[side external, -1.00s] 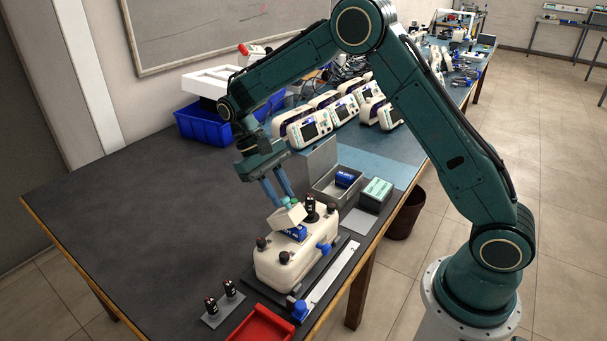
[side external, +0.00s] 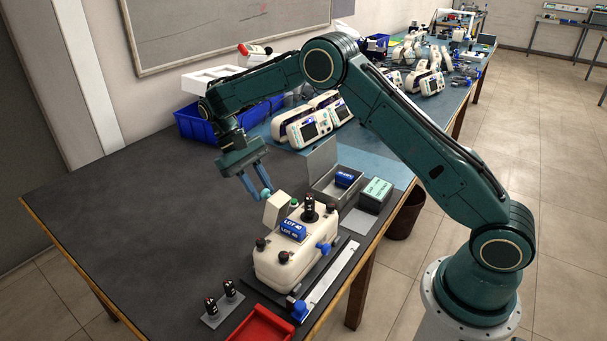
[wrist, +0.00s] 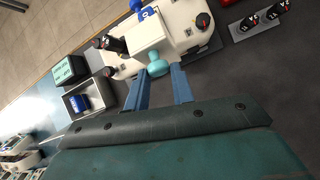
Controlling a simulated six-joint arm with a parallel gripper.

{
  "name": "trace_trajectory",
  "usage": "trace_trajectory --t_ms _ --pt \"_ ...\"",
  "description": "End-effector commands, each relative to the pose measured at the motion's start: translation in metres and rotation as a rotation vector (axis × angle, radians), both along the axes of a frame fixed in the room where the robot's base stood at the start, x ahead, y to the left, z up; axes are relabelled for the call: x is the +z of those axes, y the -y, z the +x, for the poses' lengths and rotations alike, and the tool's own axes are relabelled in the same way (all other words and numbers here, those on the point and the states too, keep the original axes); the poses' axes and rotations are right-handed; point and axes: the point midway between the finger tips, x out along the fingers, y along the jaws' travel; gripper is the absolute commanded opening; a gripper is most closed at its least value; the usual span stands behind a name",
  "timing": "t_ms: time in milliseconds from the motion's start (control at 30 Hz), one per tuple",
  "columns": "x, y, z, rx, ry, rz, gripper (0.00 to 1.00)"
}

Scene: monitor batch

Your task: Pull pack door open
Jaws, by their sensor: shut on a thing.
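A cream device (side external: 285,268) sits on a dark plate near the table's front edge. A blue pack (side external: 293,229) labelled LOT 40 lies exposed in its top. The pack door (side external: 277,208), a cream flap, stands raised at the far left side of the pack. My gripper (side external: 261,192) is at the door's outer side, its blue fingers shut on a teal knob (wrist: 157,67). In the wrist view the door (wrist: 150,34) is just beyond the knob. The pack is hidden in the wrist view.
A grey open box (side external: 337,190) with a blue pack inside and a green-topped box (side external: 377,190) stand behind the device. Black-capped posts (side external: 220,303) and a red tray (side external: 262,325) are in front. White monitors (side external: 308,128) stand farther back. The table's left side is clear.

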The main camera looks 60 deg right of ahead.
Motion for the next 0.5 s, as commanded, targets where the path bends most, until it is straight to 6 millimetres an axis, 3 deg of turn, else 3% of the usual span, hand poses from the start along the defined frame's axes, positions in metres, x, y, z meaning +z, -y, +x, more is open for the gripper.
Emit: trace_trajectory --t_ms 133,500 --pt "-0.008 -0.008 0.006 0.013 -0.031 0.012 0.00" --pt "-0.014 -0.005 0.014 0.018 -0.112 -0.002 0.00"
